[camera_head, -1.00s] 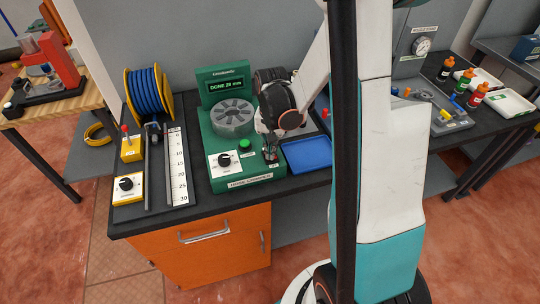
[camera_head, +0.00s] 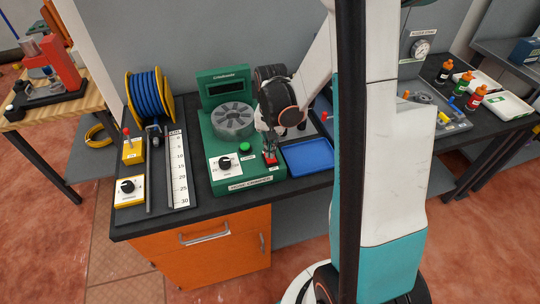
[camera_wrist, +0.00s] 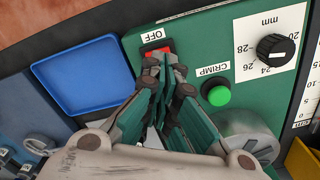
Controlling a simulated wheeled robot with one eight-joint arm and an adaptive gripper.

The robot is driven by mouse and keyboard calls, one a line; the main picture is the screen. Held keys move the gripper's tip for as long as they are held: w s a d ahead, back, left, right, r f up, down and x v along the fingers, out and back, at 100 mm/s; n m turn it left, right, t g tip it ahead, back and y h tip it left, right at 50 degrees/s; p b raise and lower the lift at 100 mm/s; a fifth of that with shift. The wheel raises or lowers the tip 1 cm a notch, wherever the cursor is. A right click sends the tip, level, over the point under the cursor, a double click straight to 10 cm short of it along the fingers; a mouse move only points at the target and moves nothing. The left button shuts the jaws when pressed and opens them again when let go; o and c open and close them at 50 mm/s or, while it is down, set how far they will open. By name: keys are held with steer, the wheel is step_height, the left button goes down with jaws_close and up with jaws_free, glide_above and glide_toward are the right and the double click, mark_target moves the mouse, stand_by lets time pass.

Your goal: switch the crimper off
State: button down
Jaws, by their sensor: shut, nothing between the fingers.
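The green crimper (camera_head: 205,128) stands on the dark bench, with a grey die wheel (camera_head: 232,118) on top. Its display (camera_head: 226,87) is dark. In the wrist view, a red switch (camera_wrist: 156,48) beside an OFF label (camera_wrist: 154,36) is partly hidden by my fingertips. A green CRIMP button (camera_wrist: 219,96) and a black dial (camera_wrist: 275,47) are beside it. My gripper (camera_wrist: 165,66) is shut and empty, with its tips right at the red switch; I cannot tell whether they touch. In the head view my gripper (camera_head: 268,156) is over the crimper's front right corner.
A blue tray (camera_head: 308,156) lies just right of the crimper. A blue hose reel (camera_head: 149,95), a ruler (camera_head: 178,165) and yellow control boxes (camera_head: 130,190) are to the left. Several bottles (camera_head: 462,83) stand farther right.

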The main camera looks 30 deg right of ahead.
steer(key=shift+r+p, duration=1.2)
steer(key=shift+r, duration=0.9)
steer(key=s+a+r+n+t+b, duration=0.7)
steer(key=s+a+r+n+b, duration=0.1)
steer(key=s+a, duration=0.5)
steer(key=shift+a+r+n, duration=0.6)
steer(key=shift+a+r, duration=0.05)
steer(key=shift+r, duration=0.5)
